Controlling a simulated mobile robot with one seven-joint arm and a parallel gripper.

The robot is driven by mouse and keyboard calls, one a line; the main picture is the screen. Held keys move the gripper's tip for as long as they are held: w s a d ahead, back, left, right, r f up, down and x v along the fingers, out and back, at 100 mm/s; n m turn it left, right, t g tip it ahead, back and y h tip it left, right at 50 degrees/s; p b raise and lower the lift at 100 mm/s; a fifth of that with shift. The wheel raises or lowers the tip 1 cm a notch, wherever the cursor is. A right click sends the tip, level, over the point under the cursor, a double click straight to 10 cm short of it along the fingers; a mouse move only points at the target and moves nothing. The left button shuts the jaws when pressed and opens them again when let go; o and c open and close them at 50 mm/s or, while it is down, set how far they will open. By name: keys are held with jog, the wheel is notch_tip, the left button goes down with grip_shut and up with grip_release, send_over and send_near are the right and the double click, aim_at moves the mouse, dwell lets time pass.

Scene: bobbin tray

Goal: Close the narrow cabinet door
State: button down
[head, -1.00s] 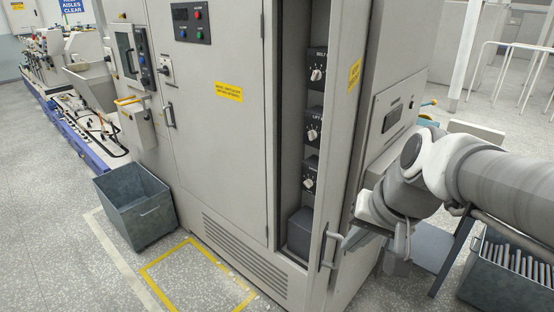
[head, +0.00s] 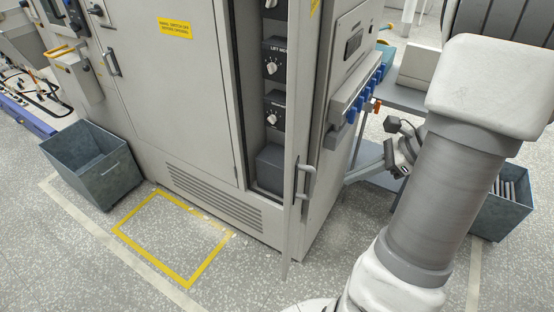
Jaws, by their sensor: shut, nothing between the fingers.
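The narrow cabinet door (head: 299,120) stands open, seen almost edge-on, swung out from the tall grey cabinet (head: 175,95). Its bar handle (head: 305,182) faces right. Left of the door, the open narrow bay (head: 262,90) shows a column of black dial boxes. My gripper (head: 388,153) is small and partly hidden behind my arm, to the right of the door and cabinet side. It is shut and empty, apart from the door and handle. Its fingertips are hard to make out.
A grey bin (head: 95,165) stands on the floor at left, near a yellow floor outline (head: 180,232). A rail with blue parts (head: 358,98) projects from the cabinet's right side. Another bin (head: 500,215) is at right, partly behind my arm. Floor before the door is clear.

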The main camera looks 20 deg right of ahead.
aim_at(292, 192)
jog(key=x, duration=0.4)
jog(key=r+x, duration=0.1)
jog(key=x, duration=0.3)
jog(key=w+a+x, duration=0.1)
jog(key=x, duration=0.2)
jog(key=shift+w+a+f, duration=0.15)
jog(key=shift+a, duration=0.05)
jog(key=shift+w+a+m, duration=0.3)
jog(key=shift+w+a, duration=0.1)
jog(key=shift+a, duration=0.15)
